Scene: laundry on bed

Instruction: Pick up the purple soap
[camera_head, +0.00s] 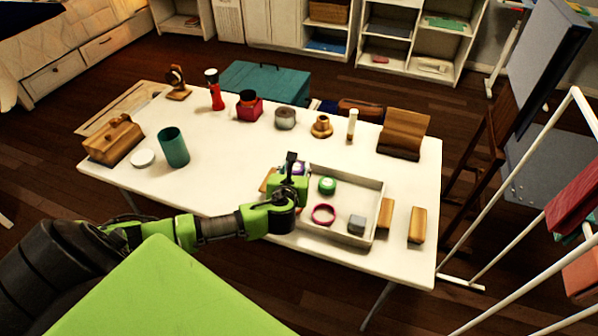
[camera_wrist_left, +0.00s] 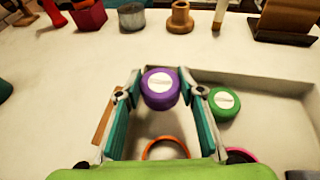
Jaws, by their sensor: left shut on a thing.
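The purple soap (camera_wrist_left: 160,84) is a round purple piece with a pale label on top. It sits between the two fingers of my left gripper (camera_wrist_left: 160,92), which is shut on it. In the head view the purple soap (camera_head: 299,169) shows only in part, behind my left gripper (camera_head: 291,172) at the left side of the white tray (camera_head: 382,196). I cannot tell whether the soap touches the tray floor. My right gripper is not in view.
The tray also holds a green soap (camera_head: 327,186), a magenta ring (camera_head: 323,214) and a grey block (camera_head: 357,225). An orange ring (camera_wrist_left: 165,146) lies below the purple soap in the wrist view. Wooden blocks (camera_head: 385,219) stand right of the tray. A teal cup (camera_head: 173,148) stands left.

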